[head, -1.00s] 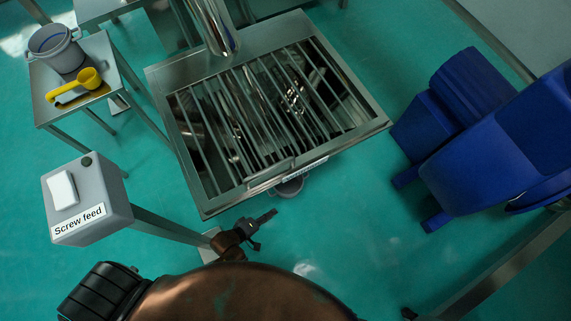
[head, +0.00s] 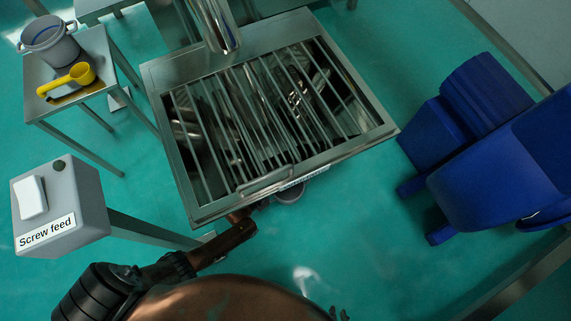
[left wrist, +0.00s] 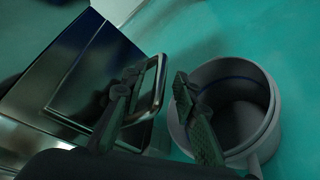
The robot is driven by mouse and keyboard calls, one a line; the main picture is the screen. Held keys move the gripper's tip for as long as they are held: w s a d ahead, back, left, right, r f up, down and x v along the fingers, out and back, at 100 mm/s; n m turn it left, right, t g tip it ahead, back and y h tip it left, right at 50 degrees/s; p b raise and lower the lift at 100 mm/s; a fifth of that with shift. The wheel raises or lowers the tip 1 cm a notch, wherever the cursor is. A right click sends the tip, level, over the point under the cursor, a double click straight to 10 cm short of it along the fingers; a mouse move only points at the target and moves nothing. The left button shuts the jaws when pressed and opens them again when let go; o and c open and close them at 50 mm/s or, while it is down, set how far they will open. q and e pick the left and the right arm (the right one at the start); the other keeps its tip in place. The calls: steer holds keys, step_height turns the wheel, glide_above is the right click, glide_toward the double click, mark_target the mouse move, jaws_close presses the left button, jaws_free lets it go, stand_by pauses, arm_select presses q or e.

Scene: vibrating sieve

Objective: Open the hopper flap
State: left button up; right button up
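The steel hopper (head: 165,73) with its barred top stands in the middle of the head view. A steel loop handle (head: 267,181) shows at its near edge, beside a white label. In the left wrist view, a dark metal panel (left wrist: 85,72), which looks like the flap, carries a loop handle (left wrist: 157,88). My left gripper (left wrist: 157,105) is open, with one finger on each side of this handle; contact cannot be told. In the head view it is mostly hidden at the hopper's near edge. Only dark tips of my right gripper (head: 338,314) show at the bottom edge.
A grey bucket (left wrist: 268,130) is beside my left gripper; it also shows below the hopper (head: 290,194). The Screw feed box (head: 60,207) stands left. A small table holds a pot (head: 48,43) and yellow scoop (head: 70,79). Blue bins (head: 430,135) stand right.

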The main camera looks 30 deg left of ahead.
arm_select(q)
steer(key=shift+w+d+f, duration=0.1)
steer(key=shift+w+d, duration=0.1)
steer(key=shift+w, duration=0.45)
steer(key=shift+c, duration=0.4)
jaws_close()
